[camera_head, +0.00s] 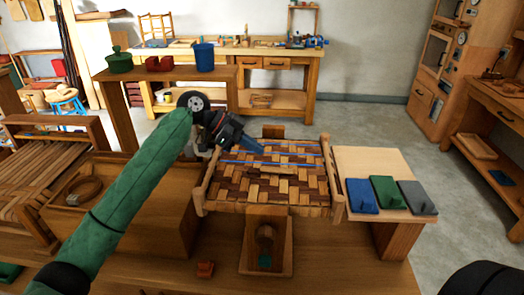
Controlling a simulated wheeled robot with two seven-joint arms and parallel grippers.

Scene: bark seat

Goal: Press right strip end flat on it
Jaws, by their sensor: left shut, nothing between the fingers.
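The woven bark seat (275,186), a checker of dark and light strips in a wooden frame, sits in the middle of the bench. A thin blue strip (290,164) runs across it from left to right, and its right end lies near the right rail (335,190). A second blue line shows farther back. My left gripper (254,147) is shut and empty over the seat's back left part; whether it touches the weave I cannot tell. My right gripper is out of view.
A small open wooden box (286,262) is in front. A wooden box with a coil (83,191) stands left, under my left arm.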

